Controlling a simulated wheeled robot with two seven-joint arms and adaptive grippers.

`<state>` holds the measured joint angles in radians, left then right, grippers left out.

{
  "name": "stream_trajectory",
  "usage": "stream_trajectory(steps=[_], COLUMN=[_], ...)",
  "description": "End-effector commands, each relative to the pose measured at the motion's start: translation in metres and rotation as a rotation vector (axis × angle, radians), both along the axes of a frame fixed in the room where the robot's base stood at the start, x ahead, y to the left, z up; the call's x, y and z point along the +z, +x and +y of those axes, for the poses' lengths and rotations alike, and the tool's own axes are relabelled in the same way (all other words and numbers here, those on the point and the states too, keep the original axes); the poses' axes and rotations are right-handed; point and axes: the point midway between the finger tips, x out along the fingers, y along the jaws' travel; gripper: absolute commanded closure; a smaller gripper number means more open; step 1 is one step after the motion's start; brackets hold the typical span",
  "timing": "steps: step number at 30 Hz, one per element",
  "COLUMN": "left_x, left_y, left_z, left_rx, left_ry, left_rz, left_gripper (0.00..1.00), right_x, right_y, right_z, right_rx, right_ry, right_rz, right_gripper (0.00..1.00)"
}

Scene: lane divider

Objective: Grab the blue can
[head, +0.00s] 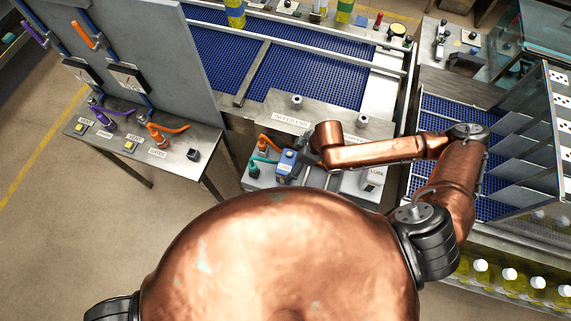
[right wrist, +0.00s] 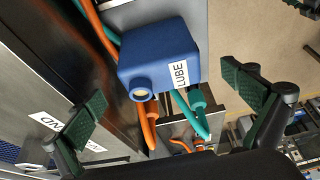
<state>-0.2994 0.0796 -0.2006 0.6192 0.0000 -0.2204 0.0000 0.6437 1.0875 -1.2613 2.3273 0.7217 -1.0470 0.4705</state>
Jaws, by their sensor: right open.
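The blue can (head: 286,162) stands on a small grey bench top in the middle of the head view, below the infeed end of the conveyor. In the right wrist view the blue can (right wrist: 150,60) is a boxy blue container with a round pale spout and a white LUBE label. My right gripper (right wrist: 165,103) is open, with its two green-padded fingers apart and the can beyond and between them. In the head view my right gripper (head: 306,158) is just right of the can, partly hidden by my arm. My left gripper is out of view.
Orange and teal hoses (head: 262,146) lie close left of the can. A blue-mesh conveyor (head: 310,70) lies behind, and a table (head: 185,165) with hoses and a grey panel is at left.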

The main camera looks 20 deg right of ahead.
Motion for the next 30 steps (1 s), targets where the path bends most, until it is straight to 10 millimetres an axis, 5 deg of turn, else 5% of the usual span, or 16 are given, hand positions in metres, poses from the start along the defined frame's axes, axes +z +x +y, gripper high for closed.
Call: stream_trajectory(steps=[16, 25, 30], left_x=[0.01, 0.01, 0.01], left_y=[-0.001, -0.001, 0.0], left_z=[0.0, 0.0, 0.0], left_rx=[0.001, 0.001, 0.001], left_ry=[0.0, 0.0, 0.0], left_rz=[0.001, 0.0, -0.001], left_gripper=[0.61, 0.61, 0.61], right_x=[-0.061, -0.067, -0.067], right_y=[0.015, 0.016, 0.016], right_z=[0.018, 0.02, 0.02], right_rx=[-0.001, 0.0, 0.0], right_ry=[0.0, -0.001, -0.001], right_rz=[0.0, 0.001, 0.001], right_gripper=[0.0, 0.0, 0.11])
